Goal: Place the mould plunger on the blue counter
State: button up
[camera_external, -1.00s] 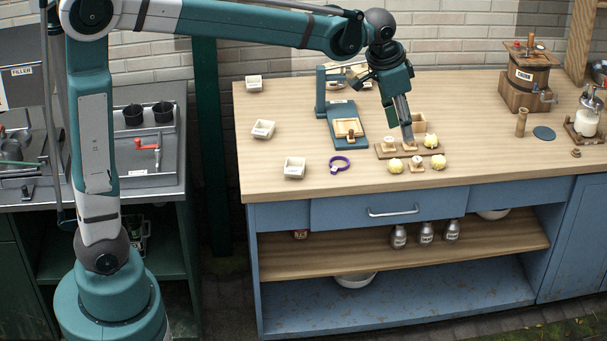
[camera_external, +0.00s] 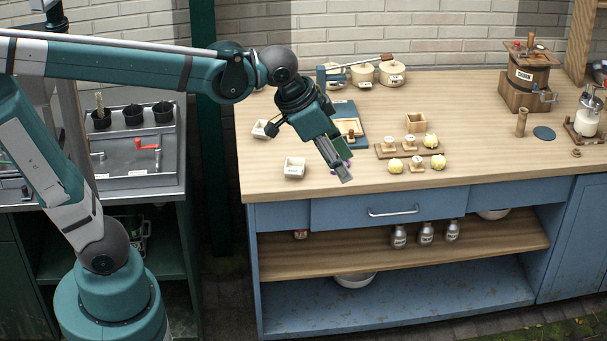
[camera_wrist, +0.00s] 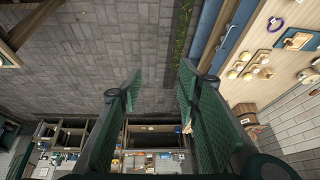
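The blue counter has a pale wooden top (camera_external: 470,120) over blue cabinet fronts. I cannot tell for certain which small piece is the mould plunger. A small wooden piece with a dark knob (camera_external: 351,133) is on the blue stand at the counter's back left. Pale stamp-like pieces (camera_external: 388,143) are on and near a brown board (camera_external: 380,154), among yellow lumps (camera_external: 430,141). My gripper (camera_external: 345,176) is above the counter's front left part, tilted. In the wrist view, its fingers (camera_wrist: 158,85) are wide apart with nothing between them.
An open wooden box (camera_external: 416,122) stands behind the board. White dishes (camera_external: 294,167) are at left, and a purple ring (camera_wrist: 275,23) is near my gripper. Lidded pots (camera_external: 391,74) stand at the back. A churn (camera_external: 528,75) stands at right. Free room lies at the front right.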

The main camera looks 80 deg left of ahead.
jog(key=s+d+f+t, duration=0.1)
jog(key=s+d+f, duration=0.2)
jog(key=s, duration=0.4)
jog(key=s+d+f, duration=0.4)
jog(key=s, duration=0.3)
jog(key=shift+s+d+f+t+h, duration=0.2)
jog(key=shift+s+d+t+h, duration=0.05)
jog(key=shift+s+t+h, duration=0.15)
dwell(1.2)
